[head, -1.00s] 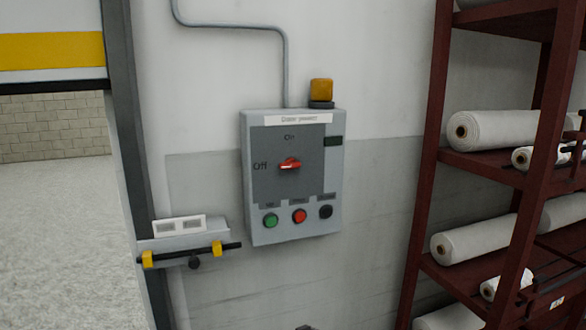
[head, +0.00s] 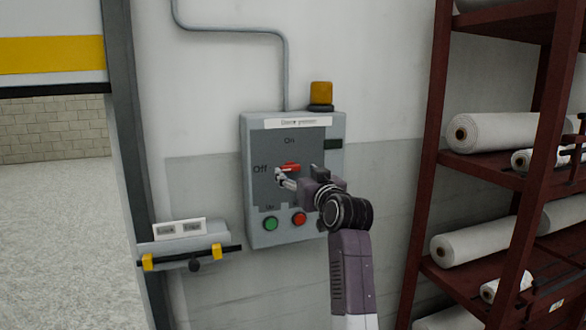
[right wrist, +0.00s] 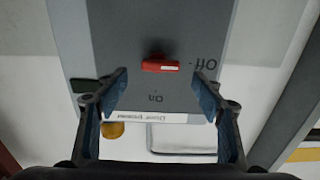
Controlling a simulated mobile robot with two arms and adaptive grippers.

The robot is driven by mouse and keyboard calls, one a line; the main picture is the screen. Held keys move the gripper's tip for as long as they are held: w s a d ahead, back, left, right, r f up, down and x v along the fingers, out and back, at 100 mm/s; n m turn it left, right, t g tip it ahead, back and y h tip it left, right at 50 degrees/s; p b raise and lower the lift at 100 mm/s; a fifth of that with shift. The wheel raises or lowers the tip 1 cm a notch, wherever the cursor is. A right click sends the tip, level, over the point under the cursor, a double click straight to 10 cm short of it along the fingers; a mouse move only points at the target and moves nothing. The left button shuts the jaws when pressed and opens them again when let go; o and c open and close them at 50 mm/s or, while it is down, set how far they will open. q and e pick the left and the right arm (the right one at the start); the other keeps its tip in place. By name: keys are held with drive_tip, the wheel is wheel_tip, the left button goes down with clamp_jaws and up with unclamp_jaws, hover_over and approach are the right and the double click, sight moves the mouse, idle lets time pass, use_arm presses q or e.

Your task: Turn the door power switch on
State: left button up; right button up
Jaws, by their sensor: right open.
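The door power switch is a red rotary knob (head: 290,167) on a grey wall box (head: 252,215) labelled "Door power". "Off" is printed left of the knob and "On" above it. The knob lies level. In the right wrist view, which is upside down, the knob (right wrist: 160,65) has its white mark toward "Off". My right gripper (head: 280,177) is in front of the box by the knob. In the right wrist view its open, empty fingers (right wrist: 160,93) are spread either side of the knob's line, apart from it. My left gripper is not in view.
Green (head: 270,223) and red (head: 299,218) buttons sit below the knob; my arm hides the black one. An amber lamp (head: 321,93) tops the box. A door bar (head: 192,255) is at lower left. A dark red rack (head: 432,170) with white rolls stands right.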

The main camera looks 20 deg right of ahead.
sight(291, 167)
drive_tip(key=shift+w+p, duration=0.3)
drive_tip(key=shift+w, duration=1.6)
drive_tip(key=shift+c, duration=0.2)
drive_tip(key=c, duration=1.1)
